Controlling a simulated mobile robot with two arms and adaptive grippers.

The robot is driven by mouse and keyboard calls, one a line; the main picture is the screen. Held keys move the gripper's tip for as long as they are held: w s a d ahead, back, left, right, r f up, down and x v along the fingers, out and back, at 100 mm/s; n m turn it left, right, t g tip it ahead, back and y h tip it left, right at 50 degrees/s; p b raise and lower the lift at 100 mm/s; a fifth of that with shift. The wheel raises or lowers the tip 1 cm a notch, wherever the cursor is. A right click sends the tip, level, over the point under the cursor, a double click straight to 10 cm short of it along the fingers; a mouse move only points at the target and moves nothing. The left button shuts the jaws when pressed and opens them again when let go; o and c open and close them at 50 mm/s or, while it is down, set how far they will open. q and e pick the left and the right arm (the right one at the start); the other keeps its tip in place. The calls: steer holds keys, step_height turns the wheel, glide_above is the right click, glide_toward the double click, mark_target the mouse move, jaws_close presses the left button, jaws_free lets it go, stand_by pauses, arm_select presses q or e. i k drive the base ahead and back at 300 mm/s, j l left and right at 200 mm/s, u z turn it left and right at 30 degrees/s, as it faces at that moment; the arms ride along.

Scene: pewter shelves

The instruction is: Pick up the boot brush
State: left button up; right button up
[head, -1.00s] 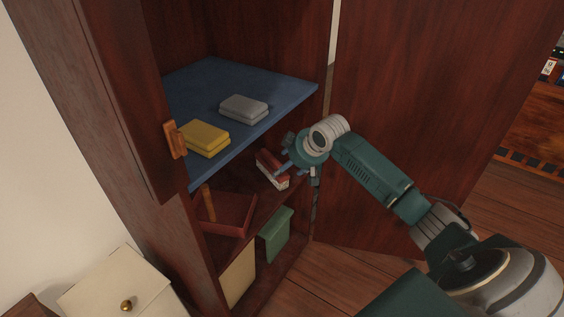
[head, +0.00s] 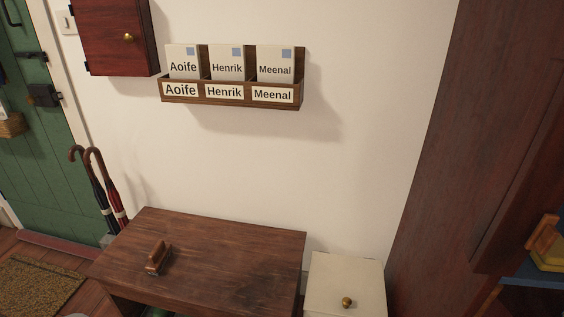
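A small brown brush-like object (head: 157,258), which looks like the boot brush, sits on the left part of a dark wooden bench top (head: 232,250). It has a raised brown part on top and a darker underside. Nothing touches it. Neither of my grippers is in the head view, so whether they are open or hold anything is hidden.
A cream cabinet (head: 345,282) stands right of the bench, then a tall dark red cabinet (head: 440,150). Umbrellas (head: 108,190) lean at the left by a green door (head: 32,130). A letter rack (head: 232,92) hangs on the wall. Most of the bench top is clear.

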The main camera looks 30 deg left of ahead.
mark_target(157, 257)
steer(key=i+u, duration=0.1)
steer(key=u, duration=0.35)
steer(key=i+u, duration=0.1)
steer(key=u, duration=0.3)
steer(key=i+l+u, duration=0.1)
steer(key=u, duration=1.3)
steer(key=i+j, duration=0.15)
steer(key=j, duration=0.15)
steer(key=i+j, duration=0.15)
steer(key=j, duration=0.15)
steer(key=i+j+z, duration=0.15)
steer(key=j+z, duration=0.25)
steer(key=i+j+z, duration=0.1)
steer(key=z, duration=0.25)
steer(key=j+z, duration=0.4)
steer(key=i+j, duration=0.05)
steer(key=j, duration=0.05)
